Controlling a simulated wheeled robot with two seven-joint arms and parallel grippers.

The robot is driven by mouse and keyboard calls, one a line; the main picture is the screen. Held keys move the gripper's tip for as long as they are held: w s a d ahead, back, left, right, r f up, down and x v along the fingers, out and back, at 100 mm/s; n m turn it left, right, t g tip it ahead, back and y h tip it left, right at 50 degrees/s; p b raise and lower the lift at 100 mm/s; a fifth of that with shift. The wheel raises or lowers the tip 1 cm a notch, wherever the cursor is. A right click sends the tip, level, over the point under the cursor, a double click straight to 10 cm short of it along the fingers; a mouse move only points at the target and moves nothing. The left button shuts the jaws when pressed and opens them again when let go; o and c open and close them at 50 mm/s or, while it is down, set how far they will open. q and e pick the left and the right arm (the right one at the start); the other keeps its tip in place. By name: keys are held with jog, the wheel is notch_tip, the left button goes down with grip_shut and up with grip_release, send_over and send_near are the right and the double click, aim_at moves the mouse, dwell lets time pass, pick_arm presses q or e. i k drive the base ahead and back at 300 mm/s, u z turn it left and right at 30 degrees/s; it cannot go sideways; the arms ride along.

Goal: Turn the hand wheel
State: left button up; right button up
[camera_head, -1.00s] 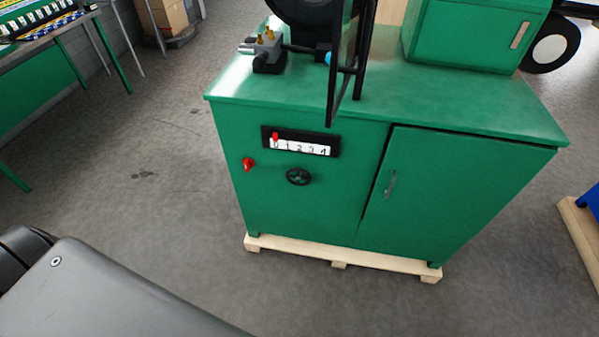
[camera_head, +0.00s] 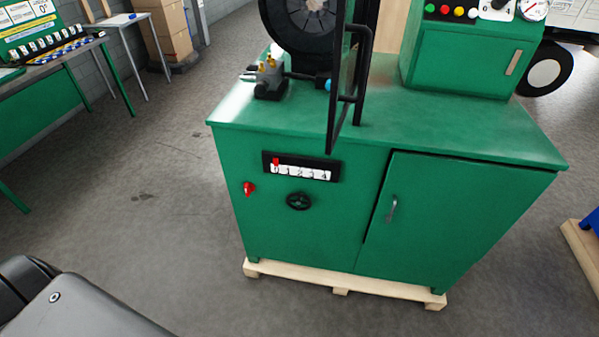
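A small black hand wheel (camera_head: 299,201) sits on the front of a green machine cabinet (camera_head: 300,235). Above it is a black-framed scale (camera_head: 301,167) with numbers, and a red pointer (camera_head: 276,162) stands near its left end, by the 0. A red knob (camera_head: 249,188) is to the left of the wheel. Neither gripper shows in the head view, and nothing touches the wheel.
The cabinet stands on a wooden pallet (camera_head: 341,291). A black frame (camera_head: 347,85) rises from its top and overhangs the front edge. A cabinet door with a handle (camera_head: 391,209) is at right. A green table (camera_head: 55,80) stands far left.

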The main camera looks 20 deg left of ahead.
aim_at(300, 196)
jog(key=z, duration=1.3)
jog(key=i, duration=1.05)
jog(key=u, duration=1.65)
